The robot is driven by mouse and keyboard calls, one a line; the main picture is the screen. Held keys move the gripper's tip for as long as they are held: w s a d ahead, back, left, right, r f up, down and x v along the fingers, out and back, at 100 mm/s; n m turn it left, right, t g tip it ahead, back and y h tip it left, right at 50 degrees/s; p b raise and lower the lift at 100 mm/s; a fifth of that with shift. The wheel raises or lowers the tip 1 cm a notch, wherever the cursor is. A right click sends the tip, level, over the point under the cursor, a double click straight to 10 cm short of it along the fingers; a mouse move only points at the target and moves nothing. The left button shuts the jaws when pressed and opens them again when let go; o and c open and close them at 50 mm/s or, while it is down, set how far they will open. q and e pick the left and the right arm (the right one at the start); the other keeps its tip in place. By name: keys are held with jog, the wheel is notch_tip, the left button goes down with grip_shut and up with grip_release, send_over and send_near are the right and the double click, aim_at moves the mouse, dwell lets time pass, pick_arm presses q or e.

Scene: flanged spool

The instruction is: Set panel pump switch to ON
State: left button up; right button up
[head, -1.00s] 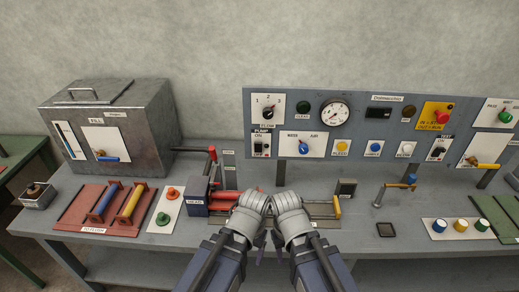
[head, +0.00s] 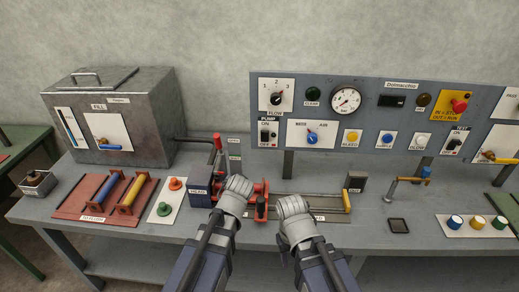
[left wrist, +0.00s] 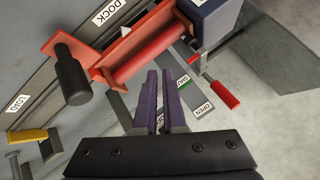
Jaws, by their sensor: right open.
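The pump switch (head: 265,133) is a small black toggle on a white plate at the left end of the upright panel (head: 350,163). The plate reads PUMP, with ON above and OFF below. Its lever is too small to tell which way it sits. My right gripper (head: 284,258) is open, low at the bench's front edge, well below and apart from the switch. Its fingers are mostly hidden by my wrist. My left gripper is left of it, its fingers hidden in the head view. In the left wrist view its purple fingers (left wrist: 159,100) show a narrow empty gap.
A red carriage with a black handle (head: 261,207) sits on a rail below the switch; it also shows in the left wrist view (left wrist: 72,75). A red-handled lever (head: 217,142) stands left of it. A grey box (head: 140,130) fills the back left.

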aim_at(268, 134)
pick_arm(q)
jog(key=w+a+r+m+t+b, duration=0.1)
jog(key=w, duration=0.1)
jog(key=w+a+r+m+t+b, duration=0.1)
jog(key=w+t, duration=0.1)
jog(key=w, duration=0.1)
jog(key=w+a+r+t+b, duration=0.1)
jog(key=w+t+b, duration=0.1)
jog(key=w, duration=0.1)
jog(key=shift+w+a+r+m, duration=0.15)
jog(key=shift+w+a+m, duration=0.15)
jog(key=shift+m, duration=0.1)
grip_shut()
jog(key=w+d+r+m+t+h+b, duration=0.1)
jog(key=w+r+m+t+h+b, duration=0.35)
jog(key=m+h+b, duration=0.5)
jog(key=s+d+f+m+g+h+b, duration=0.2)
jog(key=s+f+m+g+h, duration=0.2)
jog(key=m+h, duration=0.4)
jog(key=s+f+m, duration=0.1)
jog(key=m, duration=0.3)
jog(key=shift+d, duration=0.3)
jog(key=shift+f+m, duration=0.1)
jog(key=shift+m, duration=0.15)
